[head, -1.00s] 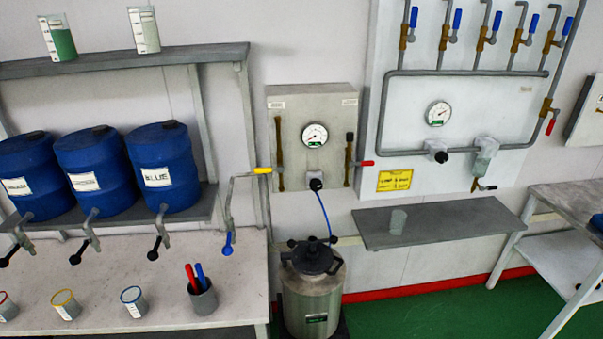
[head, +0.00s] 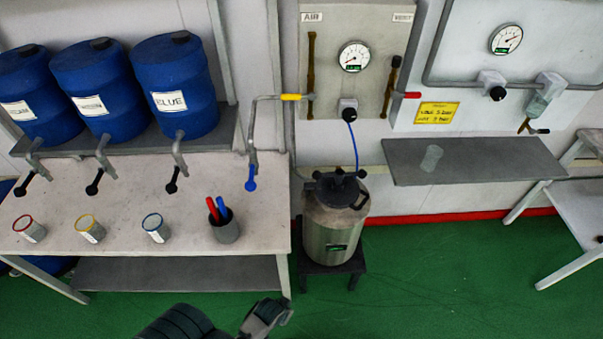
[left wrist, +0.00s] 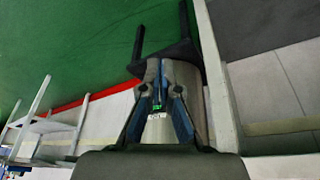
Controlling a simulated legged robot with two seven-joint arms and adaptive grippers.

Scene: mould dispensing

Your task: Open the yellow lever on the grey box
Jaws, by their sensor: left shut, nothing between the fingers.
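The grey box (head: 362,22) hangs on the wall in the upper middle of the head view. It carries a round gauge (head: 354,56) and a black knob (head: 348,110). The yellow lever (head: 293,97) points left from the foot of the brown pipe on the box's left side. A red lever (head: 407,95) is on the right side. My left gripper (head: 277,312) is at the bottom of the head view, well below and apart from the yellow lever. Its fingers (left wrist: 160,92) show in the left wrist view, shut and empty. My right gripper is not in view.
A steel tank (head: 333,222) on a black stand is below the box, joined to it by a blue hose. Left is a workbench (head: 130,185) with cups, under a shelf of blue drums (head: 180,90). A grey shelf (head: 480,160) is right. Green floor (head: 430,285) is clear.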

